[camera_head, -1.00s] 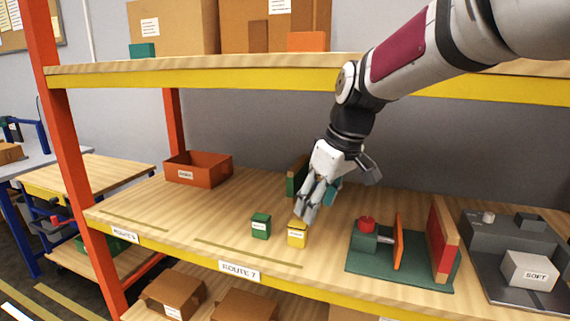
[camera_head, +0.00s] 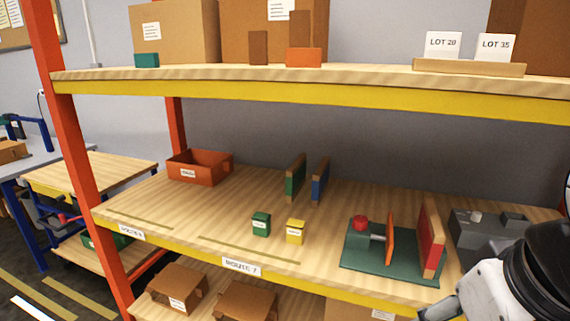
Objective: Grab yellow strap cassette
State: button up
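The yellow strap cassette (camera_head: 295,232) is a small yellow block with a white label. It stands upright on the middle shelf near the front edge, just right of a similar green cassette (camera_head: 261,224), with a gap between them. My gripper (camera_head: 470,300) is at the bottom right corner, well to the right of the yellow cassette and apart from it.
The shelf (camera_head: 150,200) is clear around the two cassettes. Green and blue upright panels (camera_head: 320,181) stand behind. A green fixture with a red knob (camera_head: 360,223) stands to the right. An orange bin (camera_head: 200,167) is at the back left. The upper shelf (camera_head: 230,84) overhangs.

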aim_at(294, 228)
jog(key=i+l+u, duration=0.25)
jog(key=i, duration=0.2)
jog(key=i+l+u, duration=0.25)
jog(key=i, duration=0.25)
jog(key=l, duration=0.1)
